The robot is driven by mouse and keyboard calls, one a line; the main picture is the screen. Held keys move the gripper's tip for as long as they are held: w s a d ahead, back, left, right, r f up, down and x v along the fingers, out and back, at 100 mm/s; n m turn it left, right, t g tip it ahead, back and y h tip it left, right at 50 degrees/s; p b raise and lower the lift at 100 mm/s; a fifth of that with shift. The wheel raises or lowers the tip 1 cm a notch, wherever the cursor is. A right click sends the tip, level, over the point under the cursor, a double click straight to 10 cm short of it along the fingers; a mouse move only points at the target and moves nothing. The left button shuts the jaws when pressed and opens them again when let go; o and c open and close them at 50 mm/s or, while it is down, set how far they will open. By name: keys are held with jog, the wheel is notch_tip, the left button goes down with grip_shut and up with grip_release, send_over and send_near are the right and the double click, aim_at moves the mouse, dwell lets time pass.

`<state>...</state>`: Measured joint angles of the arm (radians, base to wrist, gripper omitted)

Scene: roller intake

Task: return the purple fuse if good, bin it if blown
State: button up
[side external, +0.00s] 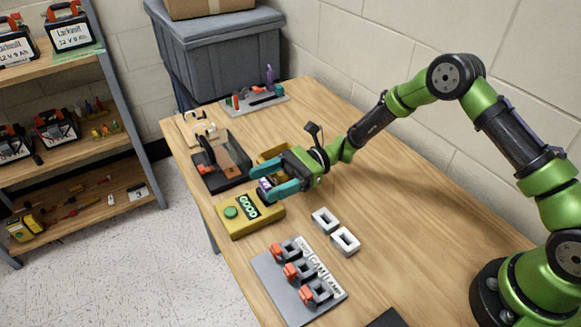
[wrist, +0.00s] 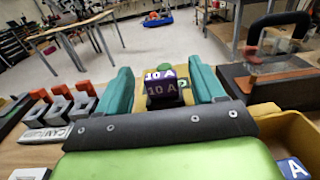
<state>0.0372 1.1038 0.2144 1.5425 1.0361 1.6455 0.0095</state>
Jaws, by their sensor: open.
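The purple fuse (wrist: 165,88), marked 10 A, stands between the two teal fingers of my gripper (wrist: 160,76) in the wrist view. The fingers are open, with a gap visible on each side of the fuse. In the side view the fuse (side external: 265,186) shows partly between the fingers, at the far end of the yellow tester (side external: 250,222). Whether it is seated in the tester is hidden. The tester has a green button and its display reads GOOD. My gripper (side external: 264,182) reaches in low from the right.
A grey panel (side external: 272,284) with orange-levered holders lies at the front. Two white hollow blocks (side external: 345,241) lie near it. The table's right side is clear.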

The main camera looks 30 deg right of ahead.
aim_at(265, 183)
jog(key=shift+a, duration=0.6)
jog(key=c, duration=1.1)
jog(key=shift+r, duration=0.5)
notch_tip(265, 183, up, 2)
jog(key=shift+r, duration=0.2)
jog(key=s+d+r, duration=0.2)
jog(key=s+d, duration=0.6)
jog(key=s, duration=0.5)
jog(key=shift+n+g, duration=0.3)
jog(key=shift+g, duration=0.2)
jog(key=shift+w+d+f, duration=0.1)
jog(key=shift+w+f, duration=0.25)
jog(key=shift+f, duration=0.6)
jog(key=shift+w+f, duration=0.4)
jog(key=shift+f, duration=0.5)
jog(key=shift+w+d+f, duration=0.1)
jog(key=shift+w+f, duration=0.25)
jog(key=shift+f, duration=0.6)
